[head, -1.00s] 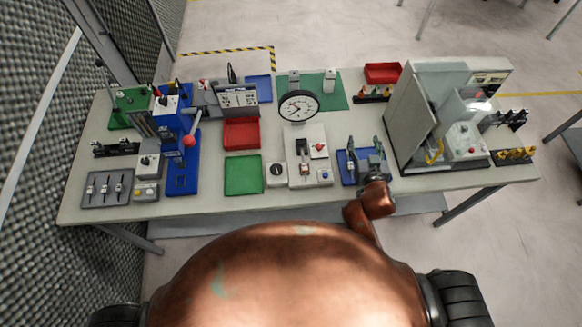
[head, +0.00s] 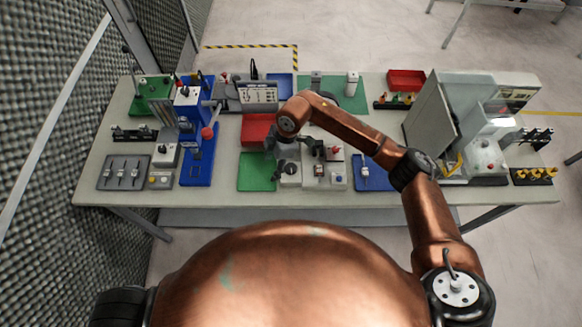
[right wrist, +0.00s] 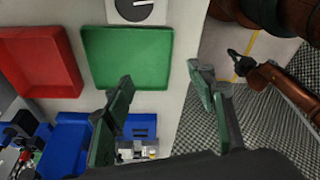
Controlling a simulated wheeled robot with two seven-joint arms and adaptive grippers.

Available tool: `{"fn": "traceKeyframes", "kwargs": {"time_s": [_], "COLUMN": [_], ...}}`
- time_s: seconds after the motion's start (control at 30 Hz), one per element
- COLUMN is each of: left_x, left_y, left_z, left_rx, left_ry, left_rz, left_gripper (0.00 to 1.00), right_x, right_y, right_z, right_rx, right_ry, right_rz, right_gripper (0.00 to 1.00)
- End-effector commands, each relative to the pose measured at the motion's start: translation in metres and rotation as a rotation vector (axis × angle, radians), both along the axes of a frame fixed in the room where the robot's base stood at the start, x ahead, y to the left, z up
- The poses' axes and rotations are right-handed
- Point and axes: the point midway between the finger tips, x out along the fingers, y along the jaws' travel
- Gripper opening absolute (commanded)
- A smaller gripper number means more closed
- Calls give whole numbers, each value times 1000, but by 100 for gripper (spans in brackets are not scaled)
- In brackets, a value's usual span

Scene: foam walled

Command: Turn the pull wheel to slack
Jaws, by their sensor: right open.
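I cannot make out for certain which part is the pull wheel. A white box with a round dark knob (head: 290,172) stands right of the green tray, partly covered by my right gripper; its round face with a pointer line shows at the top of the right wrist view (right wrist: 138,9). A pale panel (head: 311,181) with a red knob (head: 333,150) stands to its right. My right gripper (head: 277,160) is over the green tray's right edge. In the right wrist view its fingers (right wrist: 163,101) are spread and empty.
The green tray (head: 256,180) and red tray (head: 253,130) lie left of my right gripper. A blue press (head: 197,160) stands further left. A grey cabinet (head: 430,110) is at the right. My right arm hides the round gauge.

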Motion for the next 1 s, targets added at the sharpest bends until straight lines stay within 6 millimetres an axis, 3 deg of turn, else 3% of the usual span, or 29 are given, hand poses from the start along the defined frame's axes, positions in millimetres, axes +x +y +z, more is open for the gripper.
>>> {"fn": "traceKeyframes", "kwargs": {"time_s": [0.03, 0.1, 0.23, 0.7, 1.0], "left_x": [0, 0, 0, 0, 0], "left_y": [0, 0, 0, 0, 0], "left_z": [0, 0, 1, 9, 9], "left_rx": [0, 0, 0, 0, 0], "left_ry": [0, 0, 0, -1, 0], "left_rz": [0, 0, 0, 0, 0], "left_gripper": [0, 0, 0, 0, 0], "right_x": [13, 24, 33, 32, 33], "right_y": [-21, -43, -62, -63, -63], "right_z": [-1, -1, -3, -67, -78], "right_rx": [-96, -192, -275, -277, -274], "right_ry": [-15, -28, -39, -38, -39], "right_rz": [-43, -94, -144, -146, -145], "right_gripper": [51, 51, 51, 51, 51]}}
